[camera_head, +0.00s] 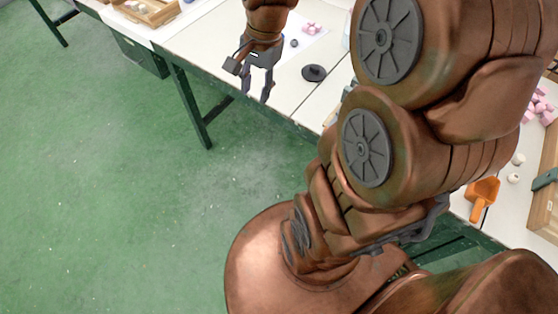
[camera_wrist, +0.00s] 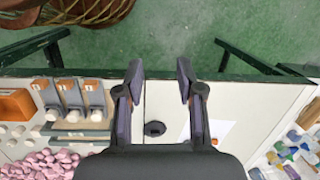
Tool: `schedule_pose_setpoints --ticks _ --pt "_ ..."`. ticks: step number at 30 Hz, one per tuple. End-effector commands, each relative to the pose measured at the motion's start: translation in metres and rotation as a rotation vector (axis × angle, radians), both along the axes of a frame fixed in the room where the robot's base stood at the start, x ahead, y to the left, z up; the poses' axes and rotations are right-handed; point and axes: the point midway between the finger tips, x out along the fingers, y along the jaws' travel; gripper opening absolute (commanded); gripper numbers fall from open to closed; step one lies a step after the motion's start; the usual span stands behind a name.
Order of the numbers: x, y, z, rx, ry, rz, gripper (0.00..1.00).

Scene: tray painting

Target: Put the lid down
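A dark round lid (camera_head: 313,73) with a small knob on top lies on the white table (camera_head: 285,85). In the wrist view the lid (camera_wrist: 155,129) sits on the pale tabletop, below the fingertips in the picture. My gripper (camera_head: 256,92) points downward near the table's front edge, left of the lid in the head view and apart from it. In the wrist view the fingers of my gripper (camera_wrist: 160,70) are spread wide with nothing between them.
In the head view, pink pieces (camera_head: 311,28) and a small dark object (camera_head: 294,43) lie behind the lid. An orange scoop (camera_head: 482,197) lies at the right.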

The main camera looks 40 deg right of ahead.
Motion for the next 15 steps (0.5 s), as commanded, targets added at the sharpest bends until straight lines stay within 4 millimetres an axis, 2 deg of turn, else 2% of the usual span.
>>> schedule_pose_setpoints --ticks 1,6,12,15 --pt "-0.016 0.015 0.002 -0.016 0.003 0.108 0.37" --pt "-0.07 0.049 0.003 -0.059 0.016 0.479 0.37" --pt "-0.133 0.069 -0.001 -0.086 0.043 0.871 0.37" --pt "-0.156 0.072 -0.003 -0.094 0.053 1.012 0.37"
